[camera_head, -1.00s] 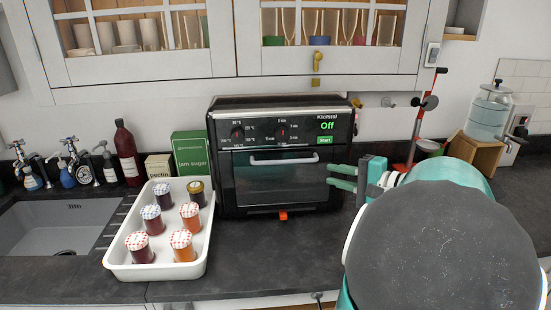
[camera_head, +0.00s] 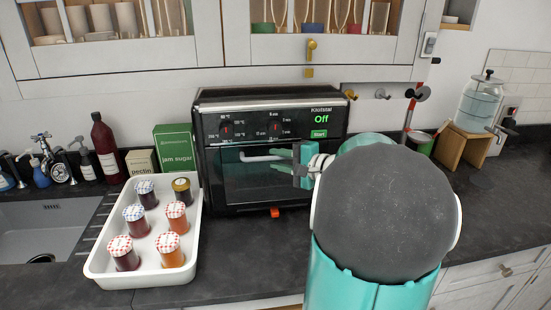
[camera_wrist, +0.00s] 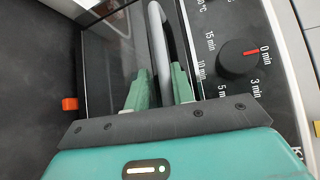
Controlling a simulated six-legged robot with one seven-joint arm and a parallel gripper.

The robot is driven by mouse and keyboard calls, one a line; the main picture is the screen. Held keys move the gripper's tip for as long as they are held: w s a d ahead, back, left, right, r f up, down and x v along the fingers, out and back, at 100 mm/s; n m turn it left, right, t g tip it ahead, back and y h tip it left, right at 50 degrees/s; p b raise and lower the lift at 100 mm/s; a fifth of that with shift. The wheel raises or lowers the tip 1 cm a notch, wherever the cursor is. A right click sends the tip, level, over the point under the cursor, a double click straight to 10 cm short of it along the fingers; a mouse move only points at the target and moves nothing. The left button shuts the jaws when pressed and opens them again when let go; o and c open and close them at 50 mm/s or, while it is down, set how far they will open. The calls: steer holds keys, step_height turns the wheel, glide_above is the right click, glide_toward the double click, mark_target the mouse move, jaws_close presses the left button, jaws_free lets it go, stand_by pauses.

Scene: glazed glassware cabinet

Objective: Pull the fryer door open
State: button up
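The black fryer (camera_head: 270,104) stands on the counter and its screen reads "Off". Its glass door (camera_head: 240,185) is shut. A pale bar handle (camera_head: 252,158) runs across the top of the door. My gripper (camera_head: 274,160) is at the right part of the handle, hiding some of it. In the wrist view, the handle (camera_wrist: 157,45) passes between the two green fingers of my gripper (camera_wrist: 160,75). The fingers are apart, with a gap showing beside the bar. The wrist view also shows the door glass (camera_wrist: 112,55) and a timer knob (camera_wrist: 238,58).
A white tray (camera_head: 190,262) of several jars stands close at the fryer's left front. An orange piece (camera_head: 275,212) sits at the fryer's lower front edge. Glazed cabinets (camera_head: 140,60) hang above. A water dispenser (camera_head: 482,100) on a wooden stand is at the right.

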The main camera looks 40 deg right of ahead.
steer(key=shift+a+r, duration=0.3)
steer(key=shift+a, duration=0.2)
steer(key=shift+d, duration=0.15)
steer(key=shift+w, duration=0.3)
steer(key=shift+s, duration=0.15)
steer(key=shift+c, duration=0.7)
steer(key=shift+s, duration=0.1)
jaws_close()
